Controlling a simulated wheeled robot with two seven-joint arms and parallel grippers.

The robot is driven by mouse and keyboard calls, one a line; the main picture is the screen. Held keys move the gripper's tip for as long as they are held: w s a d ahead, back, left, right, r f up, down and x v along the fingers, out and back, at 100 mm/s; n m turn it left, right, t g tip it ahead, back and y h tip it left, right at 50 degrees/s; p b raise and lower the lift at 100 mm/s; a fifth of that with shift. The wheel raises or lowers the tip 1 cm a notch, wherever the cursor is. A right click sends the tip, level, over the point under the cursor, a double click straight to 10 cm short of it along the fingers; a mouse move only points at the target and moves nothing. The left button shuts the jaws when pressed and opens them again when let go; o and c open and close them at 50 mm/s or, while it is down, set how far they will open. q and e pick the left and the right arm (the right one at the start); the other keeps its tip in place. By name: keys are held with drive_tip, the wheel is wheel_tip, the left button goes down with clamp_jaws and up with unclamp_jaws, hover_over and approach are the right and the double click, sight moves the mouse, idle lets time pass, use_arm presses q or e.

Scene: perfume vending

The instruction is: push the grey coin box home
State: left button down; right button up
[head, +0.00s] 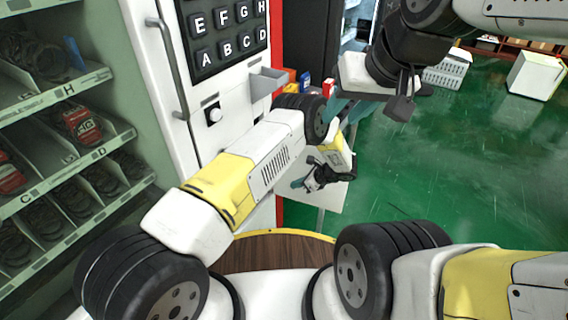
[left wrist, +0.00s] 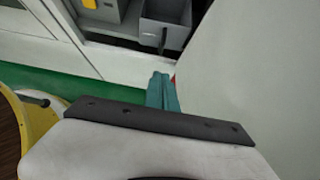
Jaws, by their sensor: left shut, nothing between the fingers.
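In the left wrist view a grey box (left wrist: 165,38) with a dark knob on its front sticks out of an opening in the white machine; I take it for the coin box. It stands beyond my left fingers with a gap between. My left gripper (left wrist: 161,90) is shut and empty, its teal fingers together; in the head view it shows (head: 299,183) below the wrist, beside the machine. In the head view the coin box cannot be made out. My right gripper (head: 343,106) is partly hidden behind its own wrist, so its opening is unclear.
A small grey tray (head: 265,84) juts from the machine front under the keypad (head: 226,34). A yellow part (left wrist: 95,4) sits left of the grey box. A pale flat surface (left wrist: 250,70) fills the wrist view's right. Green floor (head: 450,170) is open to the right.

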use_arm(q)
drive_tip(key=w+a+f, duration=0.6)
drive_tip(key=a, duration=0.2)
drive_tip(key=shift+a, duration=0.2)
drive_tip(key=w+a, duration=0.2)
drive_tip(key=a, duration=0.1)
drive_tip(key=w+a, duration=0.1)
drive_tip(key=a, duration=0.1)
drive_tip(key=shift+w+a, duration=0.1)
drive_tip(key=shift+w, duration=0.25)
drive_tip(key=shift+f, duration=0.1)
